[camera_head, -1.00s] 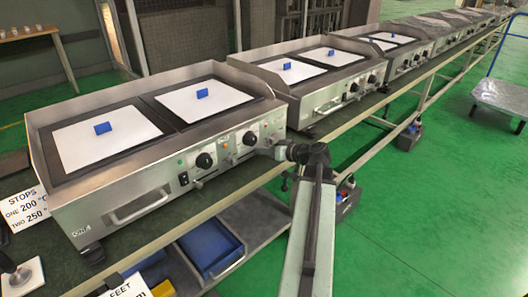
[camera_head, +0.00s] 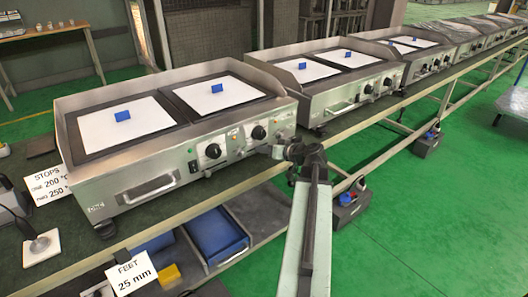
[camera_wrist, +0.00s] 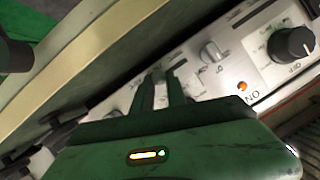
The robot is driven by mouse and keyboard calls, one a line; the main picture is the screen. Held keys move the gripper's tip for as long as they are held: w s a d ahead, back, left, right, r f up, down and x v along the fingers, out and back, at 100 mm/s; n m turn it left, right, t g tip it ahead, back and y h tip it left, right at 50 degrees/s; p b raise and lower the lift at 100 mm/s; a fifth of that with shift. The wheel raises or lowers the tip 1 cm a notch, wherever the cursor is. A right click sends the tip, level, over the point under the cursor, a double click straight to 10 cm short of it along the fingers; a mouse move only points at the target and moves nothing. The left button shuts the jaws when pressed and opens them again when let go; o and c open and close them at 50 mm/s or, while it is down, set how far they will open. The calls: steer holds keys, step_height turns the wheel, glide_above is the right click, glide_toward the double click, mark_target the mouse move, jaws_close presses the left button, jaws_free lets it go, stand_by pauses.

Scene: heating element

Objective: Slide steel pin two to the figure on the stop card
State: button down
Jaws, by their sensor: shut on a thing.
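My gripper (camera_head: 276,150) is at the right end of the nearest griddle's front panel, below its right black knob (camera_head: 258,132). In the wrist view its two dark fingers (camera_wrist: 160,76) are close together against the panel, shut on a small steel pin that they almost wholly hide. I cannot read a number beside it. A silver lever (camera_wrist: 210,52) stands clear of the fingers, with a black knob (camera_wrist: 293,45) further right. The white stop card (camera_head: 46,184) at the left reads "STOPS, ONE 200 °C, TWO 250 °C".
The nearest griddle (camera_head: 137,187) carries white plates with blue blocks. More griddles (camera_head: 325,99) stand along the bench. A "FEET 25 mm" card (camera_head: 131,273) and a blue tray (camera_head: 216,238) are lower down. Green floor (camera_head: 430,220) is open at the right.

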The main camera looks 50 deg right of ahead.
steer(key=c, duration=1.3)
jaws_free()
steer(key=shift+s, duration=0.1)
steer(key=p+v, duration=0.2)
steer(key=v, duration=0.5)
steer(key=shift+s+r+p, duration=0.1)
steer(key=shift+s+p, duration=0.2)
steer(key=shift+p, duration=0.1)
